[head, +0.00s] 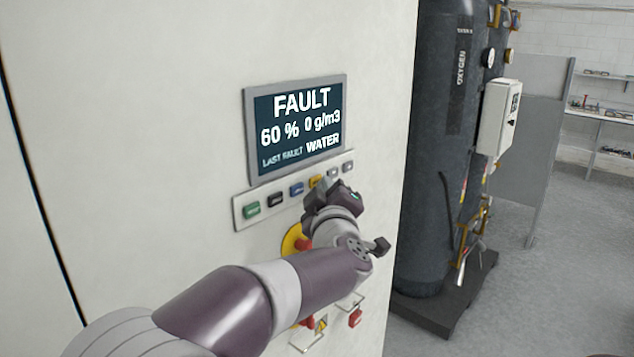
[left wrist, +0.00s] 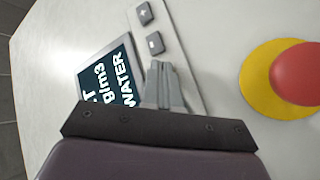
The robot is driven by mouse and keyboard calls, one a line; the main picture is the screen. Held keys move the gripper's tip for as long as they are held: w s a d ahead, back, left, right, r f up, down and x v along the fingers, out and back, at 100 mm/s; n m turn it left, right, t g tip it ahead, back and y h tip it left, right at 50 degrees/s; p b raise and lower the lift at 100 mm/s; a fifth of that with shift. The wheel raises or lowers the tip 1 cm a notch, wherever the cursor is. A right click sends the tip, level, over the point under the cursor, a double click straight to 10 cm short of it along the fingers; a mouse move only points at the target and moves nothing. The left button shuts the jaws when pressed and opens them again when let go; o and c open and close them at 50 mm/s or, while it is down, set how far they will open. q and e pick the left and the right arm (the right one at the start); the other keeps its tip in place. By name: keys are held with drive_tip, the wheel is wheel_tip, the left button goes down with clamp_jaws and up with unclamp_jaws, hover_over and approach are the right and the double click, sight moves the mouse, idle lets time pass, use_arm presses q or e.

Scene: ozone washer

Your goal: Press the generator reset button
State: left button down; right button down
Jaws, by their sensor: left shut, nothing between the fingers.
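The control panel's button strip (head: 241,212) runs under the display on the pale cabinet. It bears a green button (head: 251,209), a black one (head: 275,200), a blue one (head: 297,189), a yellow one (head: 316,181) and grey ones at the right. Their labels are too small to read, so I cannot tell which is reset. My left gripper (head: 329,187) is shut and empty, at the strip near the yellow button. In the left wrist view its fingertips (left wrist: 161,68) lie over the strip, below the grey minus button (left wrist: 154,42); contact cannot be told. My right gripper is out of view.
The display (head: 297,125) reads FAULT, 60 %, 0 g/m3, last fault WATER. A red emergency stop (left wrist: 298,74) on a yellow disc is beside my left gripper, below the strip. Red handles hang lower. A dark oxygen tank (head: 437,150) stands right of the cabinet.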

use_arm(q)
drive_tip(key=shift+w+a, duration=0.1)
drive_tip(key=shift+a, duration=0.05)
idle(0.6)
drive_tip(key=shift+s+d, duration=0.45)
drive_tip(key=shift+d, duration=0.15)
drive_tip(key=s+d, duration=0.1)
drive_tip(key=d, duration=0.1)
drive_tip(key=s+d+p, duration=0.1)
drive_tip(key=s+d, duration=0.1)
idle(0.3)
idle(0.5)
